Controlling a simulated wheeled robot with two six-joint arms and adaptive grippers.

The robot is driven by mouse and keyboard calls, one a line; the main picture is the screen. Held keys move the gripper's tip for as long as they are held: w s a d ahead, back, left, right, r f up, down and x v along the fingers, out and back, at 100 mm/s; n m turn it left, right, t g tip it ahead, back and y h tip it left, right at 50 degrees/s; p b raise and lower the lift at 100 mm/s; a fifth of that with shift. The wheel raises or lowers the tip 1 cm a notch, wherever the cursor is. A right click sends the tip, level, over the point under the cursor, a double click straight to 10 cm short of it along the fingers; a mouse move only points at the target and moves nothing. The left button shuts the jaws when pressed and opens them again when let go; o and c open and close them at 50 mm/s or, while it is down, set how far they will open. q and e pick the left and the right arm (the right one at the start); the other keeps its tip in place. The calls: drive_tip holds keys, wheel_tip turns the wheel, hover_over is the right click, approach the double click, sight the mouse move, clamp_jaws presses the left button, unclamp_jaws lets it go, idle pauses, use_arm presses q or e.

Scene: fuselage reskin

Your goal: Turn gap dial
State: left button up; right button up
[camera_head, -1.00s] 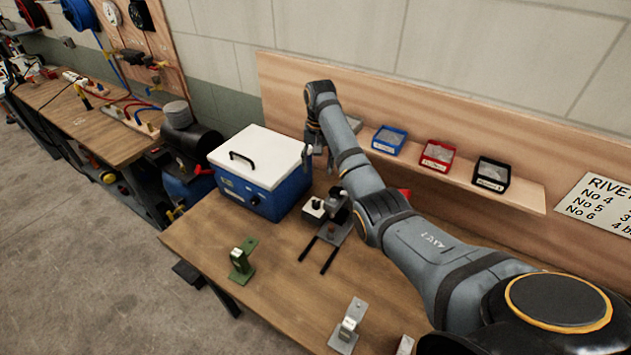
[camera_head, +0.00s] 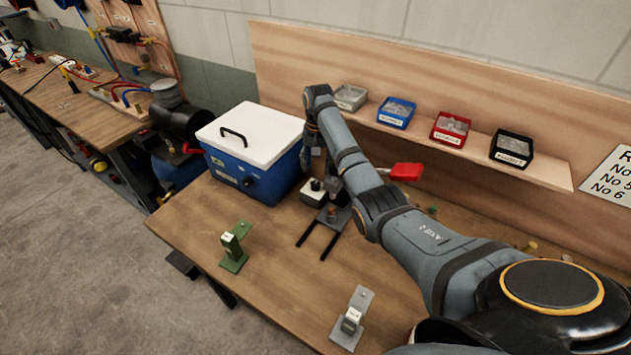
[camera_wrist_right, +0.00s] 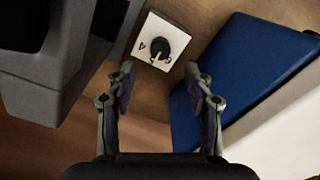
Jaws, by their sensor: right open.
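The gap dial (camera_wrist_right: 160,47) is a black knob on a small white-topped box (camera_wrist_right: 146,49) with a letter mark beside it. The box (camera_head: 312,195) also shows in the head view, on the bench right of the blue cooler-like box. My right gripper (camera_wrist_right: 161,85) is open and empty, with its two fingers apart. In the right wrist view the dial lies beyond the fingertips, between their lines, and is not touched. In the head view the right gripper (camera_head: 316,150) hangs above and behind the dial box, partly hidden by my arm. My left gripper is not in view.
A blue box with a white lid (camera_head: 250,150) stands close left of the dial. A metal fixture with two black rods (camera_head: 328,222) sits just in front. A green stand (camera_head: 234,248), a grey stand (camera_head: 352,318) and a red-handled thing (camera_head: 405,172) are also on the bench. Bins line the shelf (camera_head: 455,150).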

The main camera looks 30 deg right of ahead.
sight(315, 183)
wheel_tip(315, 183, down, 7)
drive_tip(key=shift+w+r+p, duration=0.1)
drive_tip(key=shift+r+p, duration=0.1)
drive_tip(key=shift+p, duration=0.25)
drive_tip(key=shift+f, duration=0.5)
drive_tip(key=shift+c, duration=0.4)
clamp_jaws()
